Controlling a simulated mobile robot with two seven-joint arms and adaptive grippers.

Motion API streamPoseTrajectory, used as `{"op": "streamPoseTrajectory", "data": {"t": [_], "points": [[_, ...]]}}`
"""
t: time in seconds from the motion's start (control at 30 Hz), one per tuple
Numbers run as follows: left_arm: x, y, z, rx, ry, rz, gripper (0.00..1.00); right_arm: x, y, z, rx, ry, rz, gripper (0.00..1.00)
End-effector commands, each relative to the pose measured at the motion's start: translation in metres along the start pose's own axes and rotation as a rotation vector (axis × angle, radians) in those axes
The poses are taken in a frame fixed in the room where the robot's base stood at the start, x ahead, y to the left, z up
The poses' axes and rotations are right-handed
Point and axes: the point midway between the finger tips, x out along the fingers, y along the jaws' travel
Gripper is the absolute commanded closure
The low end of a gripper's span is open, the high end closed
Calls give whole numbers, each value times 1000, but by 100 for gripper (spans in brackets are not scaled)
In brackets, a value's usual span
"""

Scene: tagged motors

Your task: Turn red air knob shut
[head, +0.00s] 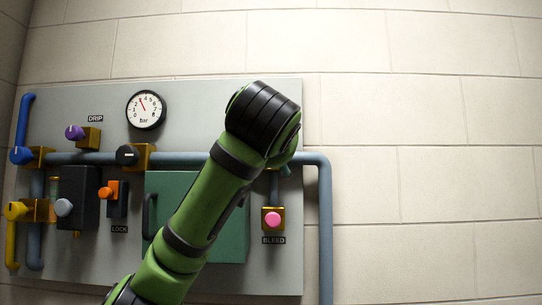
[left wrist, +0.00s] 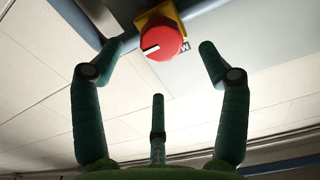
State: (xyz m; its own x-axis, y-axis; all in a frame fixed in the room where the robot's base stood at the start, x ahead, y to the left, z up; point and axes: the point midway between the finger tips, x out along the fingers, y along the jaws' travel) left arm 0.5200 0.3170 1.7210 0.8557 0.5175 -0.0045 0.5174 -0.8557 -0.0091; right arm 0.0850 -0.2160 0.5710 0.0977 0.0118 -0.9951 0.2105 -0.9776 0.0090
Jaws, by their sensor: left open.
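The red air knob (left wrist: 162,42) shows in the left wrist view. It is round, with a white mark on its face, and sits on a yellow-brass valve body (left wrist: 155,14) on a pipe. My left gripper (left wrist: 160,50) is open, with its green fingers spread to either side of the knob. The fingertips look apart from the knob, and I cannot tell the exact gap in depth. My right gripper is not in view.
A green door (head: 235,240) is partly behind my arm. The right wall is bare.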

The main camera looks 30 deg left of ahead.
Motion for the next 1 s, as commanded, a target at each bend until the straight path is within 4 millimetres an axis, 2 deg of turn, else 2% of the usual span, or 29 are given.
{"op": "streamPoseTrajectory", "data": {"t": [0.13,0.5,0.67,0.9,0.97,1.0], "points": [[7,-6,-10,-11,5,-10,25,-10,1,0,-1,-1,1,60],[59,-6,-11,-11,5,-9,25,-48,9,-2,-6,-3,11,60],[67,-6,-8,-11,7,-7,25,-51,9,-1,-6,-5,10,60],[68,-5,-7,-11,7,-6,25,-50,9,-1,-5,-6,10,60],[68,-5,-7,-11,7,-6,49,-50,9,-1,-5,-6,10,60],[68,-5,-7,-11,7,-6,65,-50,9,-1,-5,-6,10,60]]}}
